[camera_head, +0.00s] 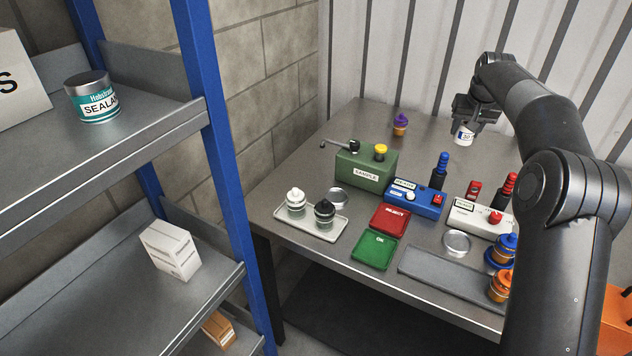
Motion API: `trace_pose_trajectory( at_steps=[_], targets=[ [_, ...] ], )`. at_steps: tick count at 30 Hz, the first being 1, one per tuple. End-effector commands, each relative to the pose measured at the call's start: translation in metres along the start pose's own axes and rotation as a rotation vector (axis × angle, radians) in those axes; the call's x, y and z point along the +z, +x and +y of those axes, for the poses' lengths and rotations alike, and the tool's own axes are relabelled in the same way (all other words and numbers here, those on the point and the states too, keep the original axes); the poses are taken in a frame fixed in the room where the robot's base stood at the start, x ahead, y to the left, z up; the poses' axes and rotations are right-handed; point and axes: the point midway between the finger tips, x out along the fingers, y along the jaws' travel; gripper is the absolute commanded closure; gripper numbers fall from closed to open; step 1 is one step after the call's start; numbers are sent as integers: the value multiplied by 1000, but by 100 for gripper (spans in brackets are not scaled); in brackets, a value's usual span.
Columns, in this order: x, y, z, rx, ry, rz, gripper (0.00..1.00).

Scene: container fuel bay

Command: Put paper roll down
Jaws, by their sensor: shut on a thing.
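My gripper (466,122) is at the far right part of the metal table, above its surface. It is shut on a small white roll (462,137) with a dark blue printed mark, which I take to be the paper roll. The fingers hide the roll's upper part. The roll looks held above the metal table (320,150), but the exact gap to the top cannot be told. Bare table lies around and below it.
A green SAMPLE box (362,170), a blue device (413,198) and a white device (478,218) stand nearer. A purple-capped jar (400,125) stands left. A tray (311,223), red REJECT tray (390,218) and green OK tray (375,250) lie in front. Blue-posted shelving (228,170) stands left.

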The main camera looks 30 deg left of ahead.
Motion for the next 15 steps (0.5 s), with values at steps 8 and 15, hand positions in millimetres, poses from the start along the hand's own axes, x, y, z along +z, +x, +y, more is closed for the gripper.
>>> trace_pose_trajectory(
  at_steps=[8,15],
  targets=[
    [23,-11,-155,-152,-366,0,80],
    [58,-28,-263,-266,-641,1,80]
  ],
)
